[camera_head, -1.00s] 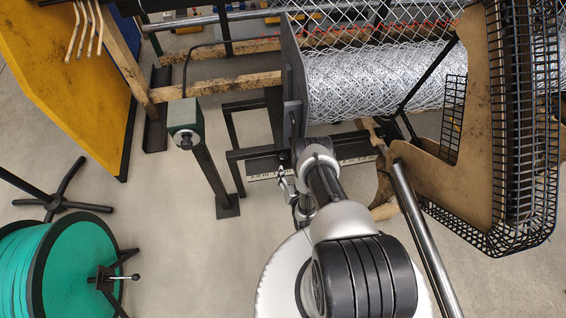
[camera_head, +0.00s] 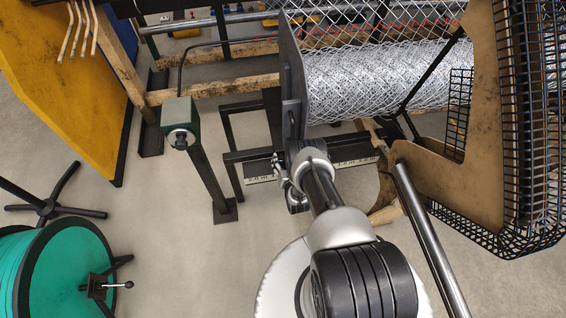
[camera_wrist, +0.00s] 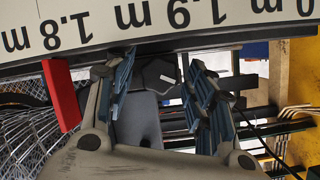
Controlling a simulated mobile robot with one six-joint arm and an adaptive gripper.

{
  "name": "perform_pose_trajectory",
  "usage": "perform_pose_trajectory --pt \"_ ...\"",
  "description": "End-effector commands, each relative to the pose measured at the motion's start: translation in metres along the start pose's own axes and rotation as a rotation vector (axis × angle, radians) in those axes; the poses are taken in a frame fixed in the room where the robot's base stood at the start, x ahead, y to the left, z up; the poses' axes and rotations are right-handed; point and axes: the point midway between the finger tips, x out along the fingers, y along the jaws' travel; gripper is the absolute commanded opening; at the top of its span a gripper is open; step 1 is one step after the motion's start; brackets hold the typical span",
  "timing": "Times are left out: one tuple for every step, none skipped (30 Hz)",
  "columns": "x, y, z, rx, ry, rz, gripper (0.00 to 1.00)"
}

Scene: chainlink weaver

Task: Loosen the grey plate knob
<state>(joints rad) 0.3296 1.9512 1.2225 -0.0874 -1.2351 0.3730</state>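In the wrist view, the dark grey plate (camera_wrist: 138,118) shows between my fingers, with a dark, angular knob (camera_wrist: 158,74) bearing a small pale mark near its upper part. My gripper (camera_wrist: 162,66) is open, its blue-padded fingers apart on the left and right of the knob in the picture. I cannot tell whether either finger touches it. In the head view, the grey plate (camera_head: 291,75) stands upright at the left end of the mesh roll. My arm reaches toward its lower part and hides the knob there.
A ruler bar (camera_wrist: 150,22) crosses close above my fingers in the wrist view, with a red tab (camera_wrist: 62,95) at left. In the head view, a mesh roll (camera_head: 380,80), a brown guard (camera_head: 455,180) and a green box on a post (camera_head: 180,112) stand around. Floor at lower left is partly clear.

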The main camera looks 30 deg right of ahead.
Motion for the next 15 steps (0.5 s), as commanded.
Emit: perform_pose_trajectory --pt "-0.0001 0.0000 0.0000 0.000 0.000 0.000 0.44" --pt "-0.0001 0.0000 0.0000 0.000 0.000 0.000 0.42" --pt "-0.0001 0.0000 0.0001 0.000 0.000 0.000 0.39" --pt "-0.0001 0.0001 0.0001 0.000 0.000 0.000 0.37" --pt "-0.0001 0.0001 0.0001 0.000 0.000 0.000 0.35" --pt "-0.0002 0.0001 0.0001 0.000 0.000 0.000 0.33" --pt "-0.0002 0.0001 0.0002 0.000 0.000 0.000 0.31" --pt "-0.0002 0.0001 0.0001 0.000 0.000 0.000 0.29" --pt "-0.0002 0.0001 0.0002 0.000 0.000 0.000 0.26" --pt "-0.0002 0.0001 0.0002 0.000 0.000 0.000 0.24" --pt "-0.0002 0.0002 0.0002 0.000 0.000 0.000 0.22" --pt "-0.0002 0.0002 0.0002 0.000 0.000 0.000 0.19" --pt "-0.0002 0.0002 0.0002 0.000 0.000 0.000 0.17" --pt "-0.0003 0.0002 0.0003 0.000 0.000 0.000 0.15" --pt "-0.0003 0.0002 0.0003 0.000 0.000 0.000 0.13"
